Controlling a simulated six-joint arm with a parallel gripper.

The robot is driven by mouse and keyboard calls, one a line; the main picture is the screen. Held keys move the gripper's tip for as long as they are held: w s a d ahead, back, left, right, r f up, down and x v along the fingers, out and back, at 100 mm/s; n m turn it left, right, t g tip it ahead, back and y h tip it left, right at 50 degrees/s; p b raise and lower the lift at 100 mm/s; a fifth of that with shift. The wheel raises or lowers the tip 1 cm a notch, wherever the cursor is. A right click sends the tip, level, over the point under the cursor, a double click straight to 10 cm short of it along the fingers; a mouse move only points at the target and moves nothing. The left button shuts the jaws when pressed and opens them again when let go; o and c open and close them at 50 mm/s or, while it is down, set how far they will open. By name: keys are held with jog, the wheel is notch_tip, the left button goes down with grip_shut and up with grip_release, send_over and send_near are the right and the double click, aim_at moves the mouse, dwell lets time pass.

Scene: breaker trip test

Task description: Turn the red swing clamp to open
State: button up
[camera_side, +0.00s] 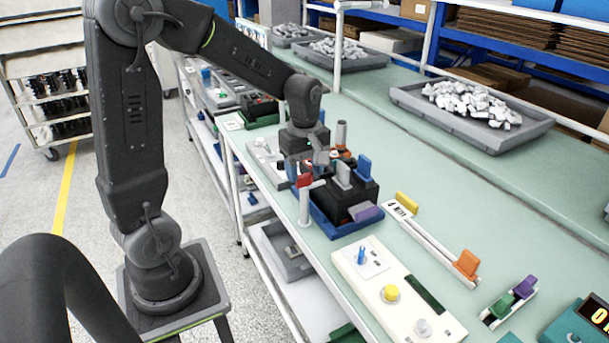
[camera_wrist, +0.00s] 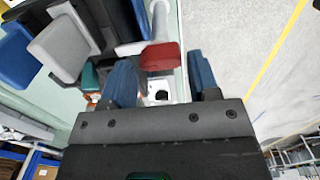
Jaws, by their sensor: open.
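The red swing clamp (camera_side: 304,181) stands at the near left corner of a blue fixture, its red end on top of a light grey post. In the wrist view the red clamp piece (camera_wrist: 160,57) shows just beyond and between the fingertips, with a white arm beside it. My gripper (camera_side: 318,158) is above the fixture, behind the red clamp in the side view; its fingers are hard to make out there. In the wrist view my gripper (camera_wrist: 162,78) has its two dark blue fingers apart, with nothing held between them.
The blue fixture (camera_side: 333,228) holds a black block (camera_side: 350,205) with grey, blue and purple levers around it. A cream panel (camera_side: 370,284) with a blue switch and yellow button lies in front. A rail with yellow and orange stops (camera_side: 430,236) is to the right.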

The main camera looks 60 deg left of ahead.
jog(key=shift+f, duration=1)
jog(key=c, duration=0.6)
jog(key=shift+c, duration=0.2)
